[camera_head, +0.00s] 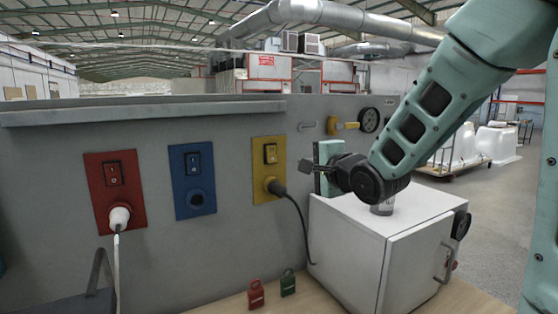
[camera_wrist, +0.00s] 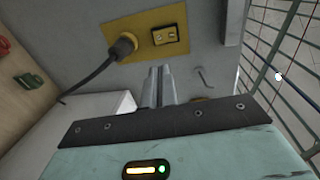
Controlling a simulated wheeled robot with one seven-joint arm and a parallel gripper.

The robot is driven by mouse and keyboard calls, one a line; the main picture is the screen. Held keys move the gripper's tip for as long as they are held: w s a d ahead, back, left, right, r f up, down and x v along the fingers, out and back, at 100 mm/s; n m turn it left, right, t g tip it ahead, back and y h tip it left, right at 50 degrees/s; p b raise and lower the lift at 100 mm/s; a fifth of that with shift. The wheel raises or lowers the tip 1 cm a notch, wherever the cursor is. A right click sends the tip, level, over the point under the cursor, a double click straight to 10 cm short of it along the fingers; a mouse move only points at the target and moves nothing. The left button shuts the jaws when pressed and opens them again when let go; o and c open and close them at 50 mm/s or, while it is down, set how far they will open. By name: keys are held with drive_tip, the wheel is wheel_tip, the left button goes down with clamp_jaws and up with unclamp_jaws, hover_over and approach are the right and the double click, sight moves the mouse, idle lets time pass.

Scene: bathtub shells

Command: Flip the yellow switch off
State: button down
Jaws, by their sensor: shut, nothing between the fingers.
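The yellow switch panel (camera_head: 269,168) is on the grey wall panel, with a rocker switch (camera_head: 270,153) at its top and a black plug with a cable (camera_head: 275,187) in its lower part. The wrist view shows the same yellow panel (camera_wrist: 150,32), its rocker (camera_wrist: 166,35) and the plug (camera_wrist: 124,45). My gripper (camera_head: 304,166) is to the right of the yellow panel, apart from it. Its fingers (camera_wrist: 158,72) are together and empty, pointing toward the panel. I cannot tell which way the rocker is set.
A red panel (camera_head: 115,190) with a white plug and a blue panel (camera_head: 193,180) are left of the yellow one. Red (camera_head: 256,294) and green (camera_head: 288,283) padlocks are on the wooden table.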

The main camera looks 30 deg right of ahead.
sight(274, 159)
drive_tip(key=w, duration=0.4)
drive_tip(key=w+f+p, duration=0.1)
drive_tip(key=w, duration=0.4)
drive_tip(key=w+f+p, duration=0.1)
drive_tip(key=w, duration=0.3)
drive_tip(key=shift+w, duration=0.15)
